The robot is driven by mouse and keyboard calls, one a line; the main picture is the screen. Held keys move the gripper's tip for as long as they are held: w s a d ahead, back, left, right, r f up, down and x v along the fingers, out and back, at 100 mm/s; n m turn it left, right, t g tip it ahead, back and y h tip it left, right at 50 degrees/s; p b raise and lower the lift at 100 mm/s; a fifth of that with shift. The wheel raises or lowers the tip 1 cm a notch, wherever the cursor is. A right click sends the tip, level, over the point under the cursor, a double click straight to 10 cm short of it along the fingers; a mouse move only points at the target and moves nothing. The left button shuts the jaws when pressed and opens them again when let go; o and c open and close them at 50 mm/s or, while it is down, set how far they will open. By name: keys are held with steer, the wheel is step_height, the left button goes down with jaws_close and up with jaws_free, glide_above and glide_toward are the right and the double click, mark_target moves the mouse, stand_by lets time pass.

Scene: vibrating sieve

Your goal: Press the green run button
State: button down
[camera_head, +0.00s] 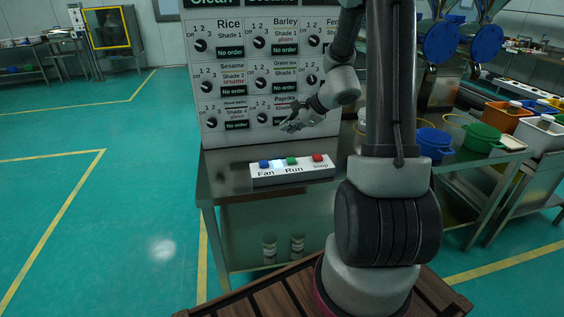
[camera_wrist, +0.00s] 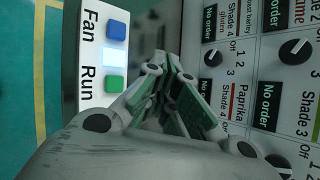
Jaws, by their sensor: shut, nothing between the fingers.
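A white button box lies on the steel table, with a blue Fan button (camera_head: 264,163), a green Run button (camera_head: 291,161) and a red Stop button (camera_head: 317,158). My gripper (camera_head: 288,127) is shut and empty, above and behind the box, in front of the panel's lower row. In the wrist view the green button (camera_wrist: 114,84) and the blue button (camera_wrist: 117,30) show to the left of my gripper (camera_wrist: 174,62). The red button is out of sight there. The gripper is apart from the green button in the head view.
The white dial panel (camera_head: 215,135) stands upright behind the box, close to my gripper. Blue (camera_head: 434,140) and green (camera_head: 482,134) containers stand on the right of the table. The steel table's (camera_head: 222,170) left part is bare.

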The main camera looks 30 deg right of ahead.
mark_target(290, 160)
stand_by(0.3)
steer(key=shift+f, duration=4.4)
steer(key=shift+f, duration=0.15)
steer(key=shift+f, duration=0.3)
steer(key=shift+f, duration=0.45)
steer(key=shift+r, duration=0.9)
steer(key=shift+r, duration=0.1)
